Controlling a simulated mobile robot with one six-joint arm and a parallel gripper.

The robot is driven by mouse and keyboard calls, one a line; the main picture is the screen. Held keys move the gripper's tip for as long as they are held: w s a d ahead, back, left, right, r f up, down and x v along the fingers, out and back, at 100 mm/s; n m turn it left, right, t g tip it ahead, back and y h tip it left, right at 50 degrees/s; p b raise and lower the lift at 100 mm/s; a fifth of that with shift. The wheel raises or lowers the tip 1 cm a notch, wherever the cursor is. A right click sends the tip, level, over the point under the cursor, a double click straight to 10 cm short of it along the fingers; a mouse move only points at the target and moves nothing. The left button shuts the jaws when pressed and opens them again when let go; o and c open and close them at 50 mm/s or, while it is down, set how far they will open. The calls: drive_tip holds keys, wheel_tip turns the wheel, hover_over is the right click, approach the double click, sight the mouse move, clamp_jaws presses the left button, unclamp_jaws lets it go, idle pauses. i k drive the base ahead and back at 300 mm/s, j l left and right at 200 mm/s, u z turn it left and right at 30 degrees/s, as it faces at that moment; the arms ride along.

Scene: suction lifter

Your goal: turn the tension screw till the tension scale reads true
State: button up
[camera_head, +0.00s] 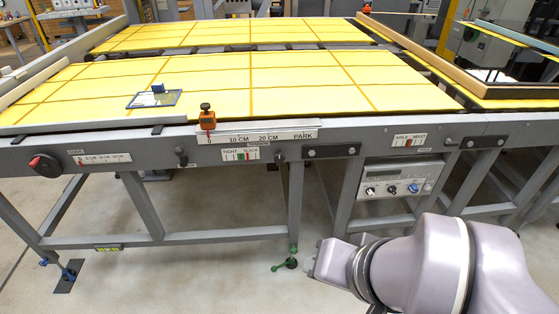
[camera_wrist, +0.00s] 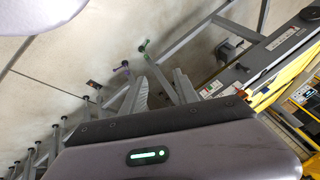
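The tension scale (camera_head: 240,154), marked TIGHT and SLACK, is a small white plate with red and green bands on the front rail. Its exact reading is too small to tell. It also shows in the wrist view (camera_wrist: 211,89). A small dark knob (camera_head: 280,156) sits just right of the scale; I cannot tell for sure that it is the tension screw. My gripper (camera_head: 312,263) is low in front of the table, below and right of the scale, touching nothing I can make out. In the wrist view its two grey fingers (camera_wrist: 160,92) stand apart with nothing visibly between them.
A green-handled foot (camera_head: 290,262) stands on the floor left of my gripper. A control box (camera_head: 393,179) hangs under the rail at right. A red knob (camera_head: 42,164) and an orange stop (camera_head: 207,118) are on the rail. Yellow panels (camera_head: 300,85) cover the table.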

sight(278, 158)
drive_tip(key=i+j+u, duration=0.45)
drive_tip(key=i+j, duration=0.4)
drive_tip(key=j, duration=0.15)
